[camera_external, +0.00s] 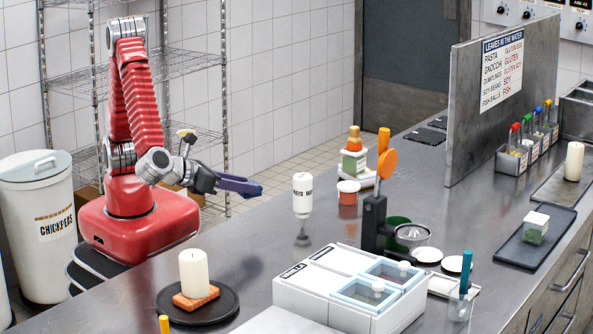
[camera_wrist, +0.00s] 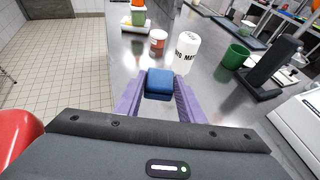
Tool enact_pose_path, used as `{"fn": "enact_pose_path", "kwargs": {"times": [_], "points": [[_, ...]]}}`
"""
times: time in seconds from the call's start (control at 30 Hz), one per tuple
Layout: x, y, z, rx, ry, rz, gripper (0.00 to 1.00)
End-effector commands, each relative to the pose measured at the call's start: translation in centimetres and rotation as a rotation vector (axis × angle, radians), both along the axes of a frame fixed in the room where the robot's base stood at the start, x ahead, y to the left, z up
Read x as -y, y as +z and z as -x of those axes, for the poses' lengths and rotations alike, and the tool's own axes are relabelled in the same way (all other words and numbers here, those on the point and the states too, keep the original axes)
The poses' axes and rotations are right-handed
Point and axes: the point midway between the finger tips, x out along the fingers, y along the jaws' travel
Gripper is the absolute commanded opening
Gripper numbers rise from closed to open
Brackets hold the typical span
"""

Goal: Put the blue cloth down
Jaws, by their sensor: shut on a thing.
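The blue cloth (camera_wrist: 159,84) shows in the wrist view as a small folded blue block between the purple fingers of my gripper (camera_wrist: 161,98). My gripper is shut on it. In the external view my gripper (camera_external: 243,188) is held level at the left edge of the steel counter (camera_external: 262,228), and the cloth is hard to make out there, largely hidden by the fingers. The cloth is in the air, apart from the counter.
A white labelled bottle (camera_external: 302,196) stands just right of my gripper. An orange-red tub with a white lid (camera_external: 348,192) is behind it. A candle on a dark plate (camera_external: 194,272) is at the front left, and a white box of bins (camera_external: 345,290) at the front. Bare counter lies between them.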

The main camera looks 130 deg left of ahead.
Motion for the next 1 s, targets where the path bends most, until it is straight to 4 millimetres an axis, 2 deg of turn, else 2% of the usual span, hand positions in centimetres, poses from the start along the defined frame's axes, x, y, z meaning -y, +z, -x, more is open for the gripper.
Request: {"fn": "enact_pose_path", "kwargs": {"times": [0.17,0.37,0.57,1.0], "points": [[0.4,0.0,0.0,-0.001,-0.009,0.0,0.1],[3.1,-0.5,-0.2,-0.01,-0.067,-0.006,0.1],[8.6,-0.9,-0.7,-0.01,-0.168,-0.007,0.1],[21.9,-0.6,-0.6,0.004,-0.383,-0.004,0.1]]}}
